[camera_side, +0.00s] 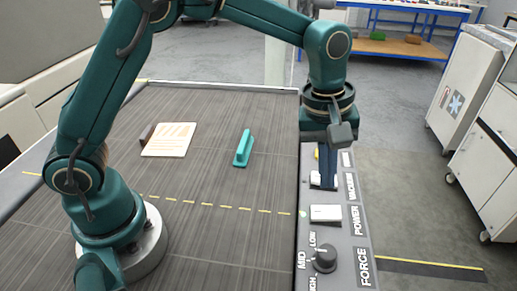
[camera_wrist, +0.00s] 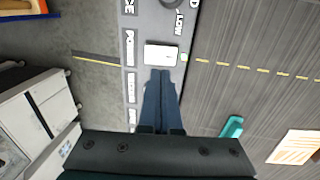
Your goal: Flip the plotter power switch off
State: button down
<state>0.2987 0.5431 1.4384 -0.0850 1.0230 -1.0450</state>
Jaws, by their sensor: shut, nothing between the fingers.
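The power switch (camera_side: 325,213) is a white rocker beside the POWER label on the grey control panel (camera_side: 340,232). A small green lamp (camera_side: 303,213) glows at its left. The power switch also shows in the wrist view (camera_wrist: 162,54), with the lamp (camera_wrist: 183,57) at its right. My gripper (camera_side: 323,187) is shut and empty, pointing down over the panel by the VACUUM label. In the wrist view its fingertips (camera_wrist: 161,71) appear just short of the power switch. I cannot tell whether they touch the panel. A second white switch (camera_side: 315,176) is partly hidden behind my fingers.
A round black knob (camera_side: 325,258) marked LOW, MID, HIGH stands in front of the power switch. The dark plotter bed (camera_side: 215,235) carries a teal handled block (camera_side: 243,147) and a white striped sheet (camera_side: 170,139). Cabinets (camera_side: 490,150) stand at the right, clear of the panel.

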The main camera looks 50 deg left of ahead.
notch_tip(320, 180, up, 8)
jog(key=f, duration=0.1)
send_over(333, 210)
jog(key=s+a, duration=0.3)
jog(key=shift+d+r, duration=0.15)
jog(key=shift+r, duration=0.1)
jog(key=shift+w+d, duration=0.1)
jog(key=shift+w, duration=0.05)
jog(key=shift+w+d, duration=0.35)
jog(key=shift+w, duration=0.15)
jog(key=f, duration=0.4)
jog(key=w+d+f, duration=0.1)
jog(key=f, duration=0.8)
jog(key=shift+w+d+f, duration=0.25)
jog(key=shift+d+f, duration=0.05)
jog(key=shift+f, duration=0.1)
jog(key=shift+f, duration=0.2)
jog(key=shift+s+a+r, duration=0.2)
jog(key=shift+s+a, duration=0.3)
jog(key=shift+a, duration=0.05)
